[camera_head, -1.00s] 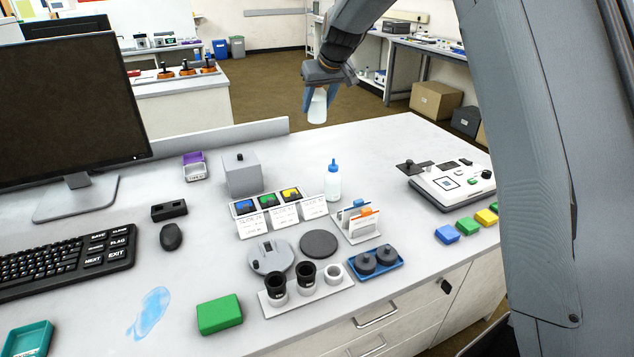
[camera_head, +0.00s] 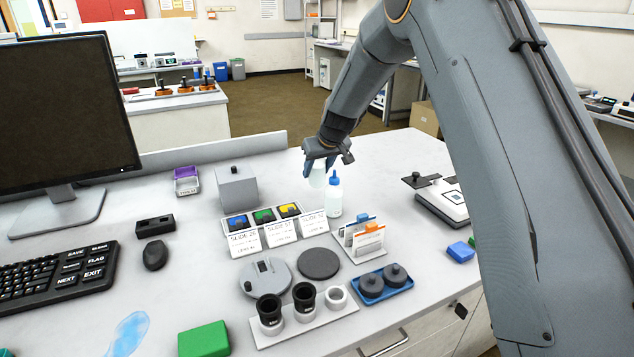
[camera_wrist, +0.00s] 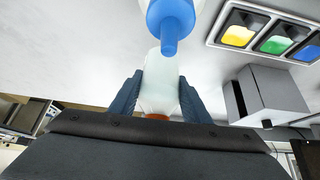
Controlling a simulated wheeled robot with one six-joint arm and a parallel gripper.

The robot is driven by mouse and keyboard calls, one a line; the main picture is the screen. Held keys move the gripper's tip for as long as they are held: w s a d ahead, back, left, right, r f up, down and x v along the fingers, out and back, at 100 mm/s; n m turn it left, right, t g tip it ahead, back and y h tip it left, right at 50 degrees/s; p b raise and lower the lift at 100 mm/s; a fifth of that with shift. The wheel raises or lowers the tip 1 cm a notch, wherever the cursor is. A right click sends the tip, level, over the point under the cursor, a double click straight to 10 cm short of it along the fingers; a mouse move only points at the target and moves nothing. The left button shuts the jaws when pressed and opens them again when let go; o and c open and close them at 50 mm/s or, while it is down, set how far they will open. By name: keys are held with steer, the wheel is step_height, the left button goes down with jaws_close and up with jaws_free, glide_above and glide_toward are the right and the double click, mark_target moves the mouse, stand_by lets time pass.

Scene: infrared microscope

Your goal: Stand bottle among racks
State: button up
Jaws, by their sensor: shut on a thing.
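My gripper (camera_head: 319,176) is shut on a pale, translucent bottle (camera_head: 316,178) above the bench, just behind a white bottle with a blue cap (camera_head: 334,205). The wrist view shows the held bottle (camera_wrist: 160,88) between my two blue fingers, with an orange part near the palm. The blue-capped bottle stands upright on the bench; its cap (camera_wrist: 170,20) shows very close to the held bottle, and I cannot tell whether they touch. A small rack of upright slides (camera_head: 350,252) stands in front. A rack with blue, green and yellow wells (camera_head: 250,219) and labelled cards stands to the left.
A grey box (camera_head: 237,188) stands left of my gripper. A dark disc (camera_head: 319,263), a tray with black knobs (camera_head: 372,298) and a holder with black eyepieces (camera_head: 287,333) lie in front. A white instrument (camera_head: 440,203) is at right. Bench behind my gripper looks clear.

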mark_target(318, 178)
steer(key=shift+f, duration=2)
steer(key=shift+f, duration=0.15)
steer(key=o, duration=1.2)
steer(key=shift+o, duration=0.2)
steer(key=shift+s+d+r, duration=0.1)
steer(key=shift+s+r, duration=0.05)
steer(key=shift+r, duration=0.35)
steer(key=b+v, duration=0.1)
steer(key=v, duration=1)
steer(key=shift+s, duration=0.1)
